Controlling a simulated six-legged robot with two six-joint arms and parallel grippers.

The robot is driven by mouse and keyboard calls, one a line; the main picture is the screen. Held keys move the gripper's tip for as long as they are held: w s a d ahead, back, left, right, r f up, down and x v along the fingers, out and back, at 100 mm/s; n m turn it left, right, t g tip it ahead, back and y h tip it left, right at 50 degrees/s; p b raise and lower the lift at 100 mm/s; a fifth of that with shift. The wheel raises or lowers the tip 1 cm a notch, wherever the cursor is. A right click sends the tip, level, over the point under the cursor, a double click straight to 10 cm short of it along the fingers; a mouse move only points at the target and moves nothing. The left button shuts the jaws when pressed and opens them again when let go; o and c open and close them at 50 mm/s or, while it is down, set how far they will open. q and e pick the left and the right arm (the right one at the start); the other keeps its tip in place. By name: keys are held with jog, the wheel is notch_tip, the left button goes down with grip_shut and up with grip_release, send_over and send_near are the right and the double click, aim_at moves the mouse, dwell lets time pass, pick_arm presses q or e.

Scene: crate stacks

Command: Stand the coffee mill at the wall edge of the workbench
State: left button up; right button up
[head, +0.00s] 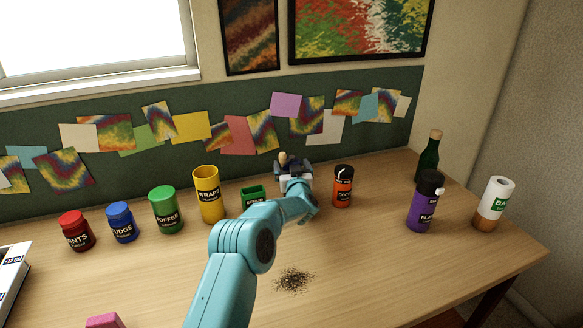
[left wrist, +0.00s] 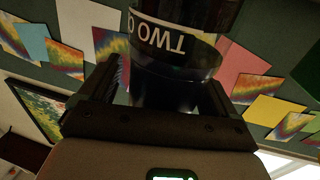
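My left gripper (head: 292,168) is at the back of the workbench (head: 400,270), close to the wall. Its fingers lie on both sides of a dark round body with a white lettered band, which I take to be the coffee mill (left wrist: 172,60). In the head view only a pale knob (head: 282,157) shows above the gripper. The arm and gripper hide the rest, so I cannot tell whether its base touches the bench. The fingers appear shut on it. My right gripper is not in view.
Left of the gripper stand a green box (head: 254,194), a yellow canister (head: 208,196) and several jars. An orange canister (head: 343,187) stands close on the right, with a purple flask (head: 423,203) and green bottle (head: 429,158) beyond. Dark grounds (head: 293,279) lie on the bare front.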

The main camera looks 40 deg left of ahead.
pick_arm(q)
jog(key=shift+s+r, duration=0.1)
jog(key=shift+r, duration=0.15)
jog(key=shift+s+d, duration=0.25)
jog(key=shift+d, duration=0.2)
jog(key=b+v, duration=0.1)
jog(key=v, duration=1)
